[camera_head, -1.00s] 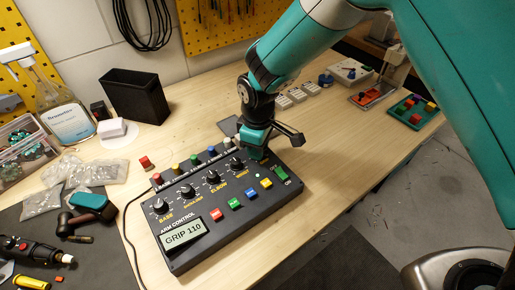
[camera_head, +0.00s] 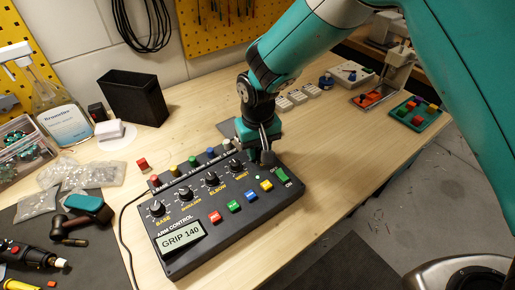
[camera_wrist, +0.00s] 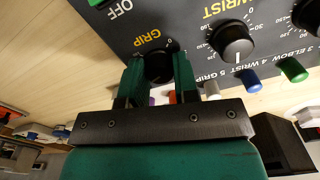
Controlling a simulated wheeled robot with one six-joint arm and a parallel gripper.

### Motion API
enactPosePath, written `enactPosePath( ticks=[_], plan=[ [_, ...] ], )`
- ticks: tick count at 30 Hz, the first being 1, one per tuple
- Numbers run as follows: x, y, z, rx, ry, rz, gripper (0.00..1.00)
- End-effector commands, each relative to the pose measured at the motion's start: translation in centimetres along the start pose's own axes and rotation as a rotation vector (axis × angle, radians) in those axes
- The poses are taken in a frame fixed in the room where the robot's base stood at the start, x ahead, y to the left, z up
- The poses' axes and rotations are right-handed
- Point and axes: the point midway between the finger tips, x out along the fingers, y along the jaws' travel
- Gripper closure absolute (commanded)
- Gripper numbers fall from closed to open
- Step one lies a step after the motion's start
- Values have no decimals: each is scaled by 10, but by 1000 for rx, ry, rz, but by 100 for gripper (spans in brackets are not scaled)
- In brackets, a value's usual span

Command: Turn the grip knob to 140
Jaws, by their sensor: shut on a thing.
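The black control box (camera_head: 285,215) lies on the wooden bench. Its display (camera_head: 180,239) reads "GRIP 140". The grip knob (camera_wrist: 158,66) is a round black knob under the yellow "GRIP" label in the wrist view. My gripper (camera_wrist: 158,72) is shut on it, with one green finger on each side. In the head view my gripper (camera_head: 262,152) covers the knob at the box's far right corner. The knob's pointer is hidden. The wrist knob (camera_wrist: 234,42) stands beside it, apart from my fingers.
A row of black knobs, coloured buttons and a green switch (camera_head: 281,174) share the box top. A black bin (camera_head: 136,98), spray bottle (camera_head: 62,120) and plastic bags (camera_head: 62,177) stand left. Bare bench lies to the box's right.

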Motion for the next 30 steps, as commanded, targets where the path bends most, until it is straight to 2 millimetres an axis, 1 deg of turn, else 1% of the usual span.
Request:
enactPosePath(
  ticks=[9, 21, 22, 23, 24, 25, 30],
  plan=[
    [-1, 0, 0, 70, -2, 0, 96],
    [-1, 0, 0, 75, -2, 0, 96],
    [-1, 0, 0, 75, -2, 0, 67],
    [-1, 0, 0, 75, -2, 0, 60],
    [-1, 0, 0, 75, -2, 0, 51],
    [0, 0, 0, 74, -2, 0, 46],
    [0, 0, 0, 75, -1, 0, 46]
  ],
)
